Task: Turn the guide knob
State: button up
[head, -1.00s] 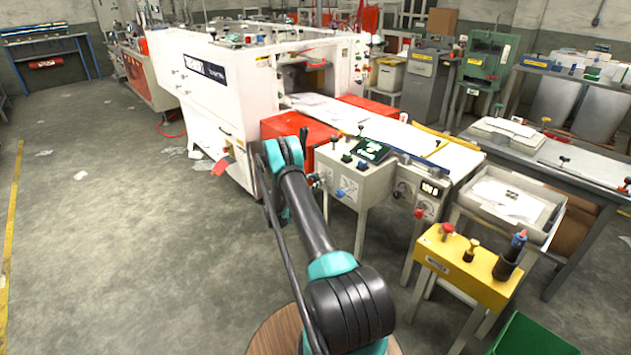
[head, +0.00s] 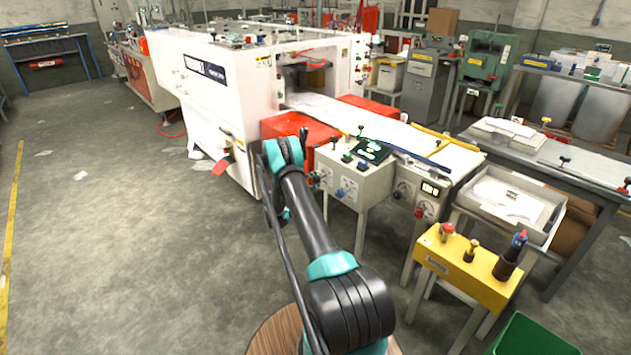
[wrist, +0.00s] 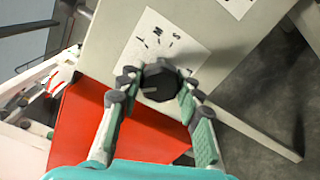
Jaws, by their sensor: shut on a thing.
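The guide knob (wrist: 158,82) is a dark round knob with a pale pointer line, on a white dial plate (wrist: 170,42) with printed marks, fixed to a pale grey panel (wrist: 225,75). In the wrist view my gripper (wrist: 159,83) has its two fingers on either side of the knob, shut on it. The pointer line points toward the lower left of the picture.
A red block (head: 300,128) lies beside the control box. The white machine (head: 215,110) stands behind. A yellow box (head: 470,272) with a red button is at the right front. The floor (head: 110,250) on the left is mostly clear, with paper scraps.

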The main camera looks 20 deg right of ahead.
jog(key=m, duration=1.1)
jog(key=shift+m, duration=0.4)
dwell(0.3)
jog(key=o, duration=1.2)
jog(key=shift+c, duration=0.2)
jog(key=v, duration=1.2)
jog(key=shift+r, duration=0.1)
